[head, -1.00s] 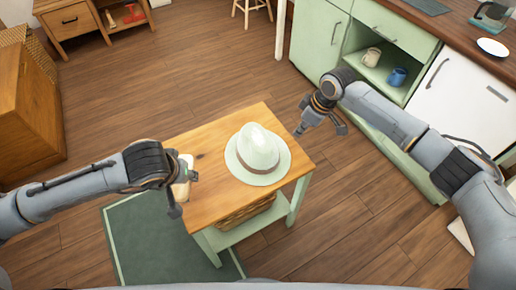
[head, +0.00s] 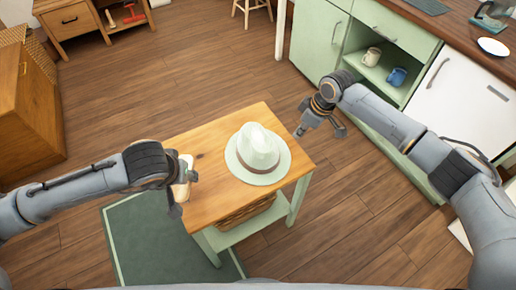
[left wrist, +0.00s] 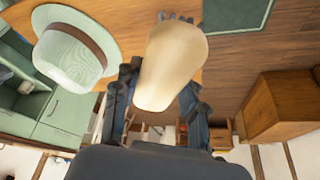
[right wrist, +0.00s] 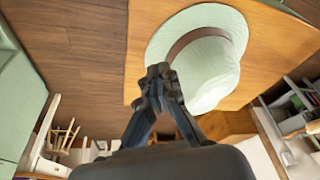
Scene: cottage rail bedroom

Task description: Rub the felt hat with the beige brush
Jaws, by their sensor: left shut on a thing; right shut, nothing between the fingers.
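The felt hat (head: 258,148) is pale green with a brown band and sits upright on the small wooden table (head: 215,203). It also shows in the left wrist view (left wrist: 70,58) and the right wrist view (right wrist: 210,70). My left gripper (head: 183,192) is shut on the beige brush (left wrist: 172,65), at the table's left edge. The brush, with grey bristles at its far end, is apart from the hat; in the head view the left gripper partly hides it. My right gripper (right wrist: 160,85) is shut and empty, off the table's right side, apart from the hat.
A wicker basket (head: 246,212) is on the table's lower shelf. A green rug (head: 150,240) lies at the front left. Green cabinets (head: 318,45) with two mugs stand at the right. The wooden floor behind the table is clear.

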